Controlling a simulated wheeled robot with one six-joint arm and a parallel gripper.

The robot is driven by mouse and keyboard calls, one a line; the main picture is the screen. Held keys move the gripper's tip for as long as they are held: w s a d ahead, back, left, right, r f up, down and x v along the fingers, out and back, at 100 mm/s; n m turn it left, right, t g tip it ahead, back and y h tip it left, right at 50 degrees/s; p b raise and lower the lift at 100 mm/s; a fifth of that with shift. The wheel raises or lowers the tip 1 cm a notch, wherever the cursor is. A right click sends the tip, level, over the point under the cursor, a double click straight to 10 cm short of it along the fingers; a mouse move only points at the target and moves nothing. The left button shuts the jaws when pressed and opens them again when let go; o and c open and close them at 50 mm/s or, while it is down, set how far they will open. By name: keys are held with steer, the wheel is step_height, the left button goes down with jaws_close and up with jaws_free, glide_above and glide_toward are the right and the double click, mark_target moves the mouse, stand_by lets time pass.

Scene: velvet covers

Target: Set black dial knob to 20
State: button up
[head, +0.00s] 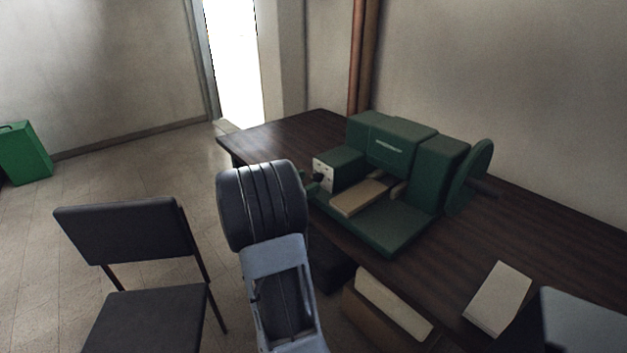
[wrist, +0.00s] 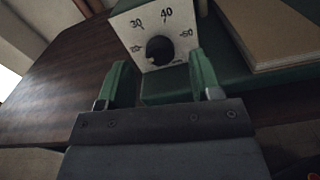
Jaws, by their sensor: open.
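The black dial knob (wrist: 159,49) sits on a pale square dial plate (wrist: 155,30) in the wrist view. Marks reading 30 and 40 show at the top of the plate, with others at its left and right that are harder to read. I cannot tell for sure which mark the knob points to. My gripper (wrist: 158,62) is open, its two green fingers on either side of the knob and apart from it. In the head view the plate (head: 327,174) is on the left end of a green machine (head: 388,180), and my arm hides most of the gripper.
The machine stands on a dark wooden table (head: 285,135) against the wall. A tan board (head: 360,197) lies on the machine. A pale pad (head: 497,298) is at the right, a dark chair (head: 125,235) at the left, and an open box (head: 385,315) below the table edge.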

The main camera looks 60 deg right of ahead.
steer(key=v, duration=1)
steer(key=shift+a, duration=0.25)
steer(key=shift+w, duration=0.15)
steer(key=s+a+f+m+y, duration=0.3)
steer(key=f+m+y, duration=0.1)
steer(key=f+y, duration=0.15)
steer(key=s+a+m+t+y+p, duration=0.2)
steer(key=a+m+y+p, duration=0.25)
steer(key=a, duration=0.35)
steer(key=a+r+m+t+y+p, duration=0.2)
steer(key=a+r+t+y+p, duration=0.1)
steer(key=a+r, duration=0.4)
steer(key=a+r+m+t+y+p, duration=0.2)
steer(key=a+r+t+y+p, duration=0.2)
steer(key=a, duration=0.9)
step_height(320, 180, up, 3)
steer(key=shift+p, duration=0.4)
